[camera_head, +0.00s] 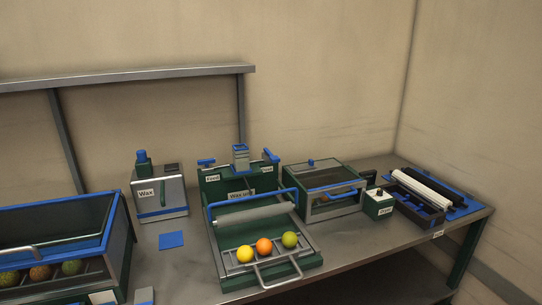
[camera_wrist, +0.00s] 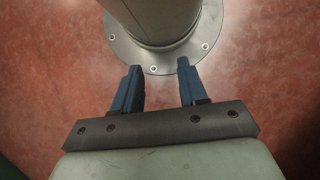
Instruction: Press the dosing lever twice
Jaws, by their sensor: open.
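The wax unit (camera_head: 243,194) stands in the middle of the bench in the head view, with a green back panel. A blue-ended lever (camera_head: 269,156) sticks out at its top right, above a small label too small to read surely. Another blue-ended lever (camera_head: 206,162) is at its top left, above a label that looks like "Feed". I cannot tell for sure which is the dosing lever. My gripper (camera_wrist: 159,68) shows only in the wrist view. Its two blue fingers are apart and empty, away from the bench, over a reddish floor.
Three fruits (camera_head: 264,246) lie on the unit's front tray. A wax container (camera_head: 159,194) stands left, and a blue-rimmed bin (camera_head: 60,221) is further left. A windowed box (camera_head: 324,187) and roller unit (camera_head: 430,190) stand right. A round bolted metal flange (camera_wrist: 155,55) is beyond my fingers.

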